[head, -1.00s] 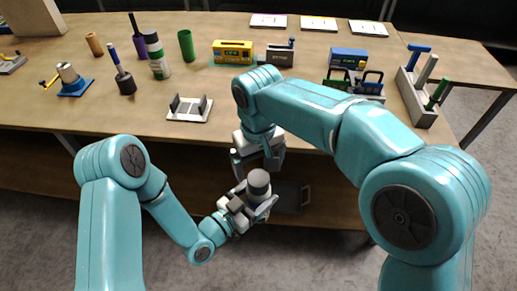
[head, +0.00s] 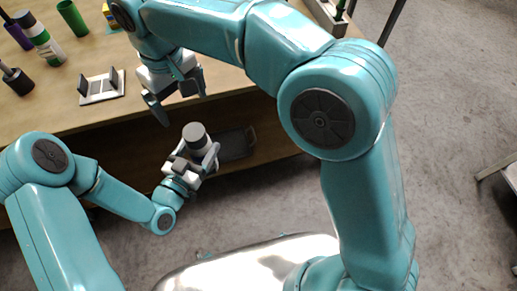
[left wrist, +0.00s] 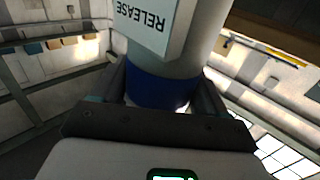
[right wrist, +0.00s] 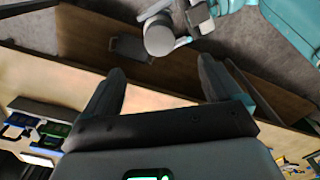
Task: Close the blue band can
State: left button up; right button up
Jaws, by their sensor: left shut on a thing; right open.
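The blue band can (head: 194,138) is held upright or nearly so by my left gripper (head: 198,163), in front of the table. The left wrist view shows its blue band (left wrist: 158,92) between the fingers, with a white block marked RELEASE (left wrist: 155,22) on its grey body. The round grey top (right wrist: 158,38) shows in the right wrist view; I cannot tell whether it is a closed lid. My right gripper (head: 178,105) is open and empty, above and left of the can in the head view and apart from it. Its spread fingers also show in the right wrist view (right wrist: 160,70).
A white stand (head: 101,96) with two dark uprights is at the table's (head: 65,110) front edge. A green cylinder (head: 72,17) and a white can with a green band (head: 50,52) stand behind. A dark tray (head: 235,146) lies on the lower shelf.

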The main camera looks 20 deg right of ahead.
jog(key=w+f+y, duration=0.1)
jog(key=f, duration=0.1)
jog(key=w+f+m+y, duration=0.1)
jog(key=f, duration=0.1)
jog(key=f+y, duration=0.1)
jog(key=f, duration=0.1)
jog(key=shift+w+f+m, duration=0.3)
jog(key=shift+w, duration=0.1)
jog(key=d+f+m+t+y, duration=0.1)
jog(key=d+f+m, duration=0.3)
jog(key=f, duration=0.5)
jog(key=d+f+m+t+y, duration=0.1)
jog(key=d+f+m, duration=0.1)
jog(key=d+f, duration=0.55)
jog(key=s+d+f, duration=0.2)
jog(key=s+f, duration=0.4)
jog(key=s, duration=0.4)
jog(key=s+d+f+g+h, duration=0.1)
jog(key=s+d+f, duration=0.1)
jog(key=s+f, duration=0.5)
jog(key=s, duration=0.4)
jog(key=shift+d+f+m+g, duration=0.25)
jog(key=shift+d+m+g, duration=0.05)
jog(key=shift+d+m, duration=0.1)
